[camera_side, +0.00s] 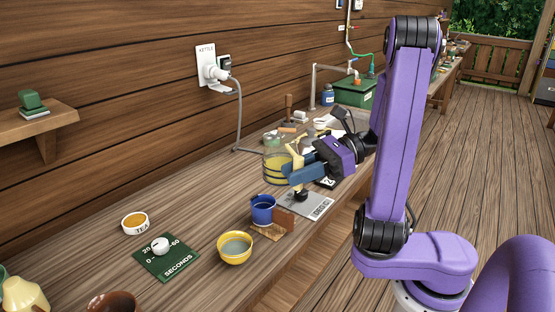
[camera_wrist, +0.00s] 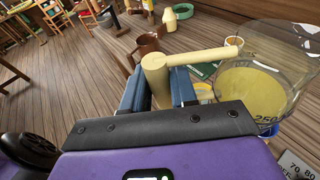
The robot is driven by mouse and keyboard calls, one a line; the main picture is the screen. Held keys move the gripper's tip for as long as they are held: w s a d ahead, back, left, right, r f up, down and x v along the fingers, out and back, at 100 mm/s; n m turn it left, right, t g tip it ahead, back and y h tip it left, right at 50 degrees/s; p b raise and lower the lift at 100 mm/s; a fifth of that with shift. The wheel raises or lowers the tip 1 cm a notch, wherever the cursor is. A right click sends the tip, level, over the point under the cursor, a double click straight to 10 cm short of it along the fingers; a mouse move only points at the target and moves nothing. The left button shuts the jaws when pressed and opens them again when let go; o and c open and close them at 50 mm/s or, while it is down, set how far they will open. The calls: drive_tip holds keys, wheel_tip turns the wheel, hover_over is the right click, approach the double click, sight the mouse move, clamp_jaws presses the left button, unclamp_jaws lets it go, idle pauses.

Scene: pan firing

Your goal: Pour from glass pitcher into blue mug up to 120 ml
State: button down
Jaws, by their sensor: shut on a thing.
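My gripper (camera_side: 293,171) has its blue fingers shut on the pale yellow handle (camera_wrist: 157,75) of the glass pitcher. The clear pitcher (camera_side: 277,167) holds yellow liquid and looks about upright in the side view; whether it touches the bench I cannot tell. In the wrist view the pitcher (camera_wrist: 262,85) is at the right, with a "250" mark on its wall. The blue mug (camera_side: 262,209) stands on a brown mat, nearer the side camera than the pitcher and apart from it. The mug's contents are not clear. In the wrist view the pitcher mostly blocks that area.
A grey plate with a display (camera_side: 319,208) lies near the bench edge. A green timer mat (camera_side: 164,259) and TEA dish (camera_side: 135,222) are left. Clutter stands behind the pitcher.

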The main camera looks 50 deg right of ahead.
drive_tip(key=s+n+g+y, duration=0.1)
drive_tip(key=s+n+g, duration=0.1)
drive_tip(key=s, duration=0.2)
wheel_tip(320, 180, down, 17)
drive_tip(key=w+m, duration=0.1)
drive_tip(key=shift+m+g, duration=0.3)
drive_tip(key=shift+m, duration=0.1)
idle(0.5)
drive_tip(key=shift+r, duration=0.15)
wheel_tip(320, 180, up, 6)
drive_tip(key=w+d+m+y, duration=0.1)
drive_tip(key=w+m, duration=0.1)
drive_tip(key=shift+w+g, duration=0.2)
drive_tip(key=shift+g, duration=0.1)
idle(0.8)
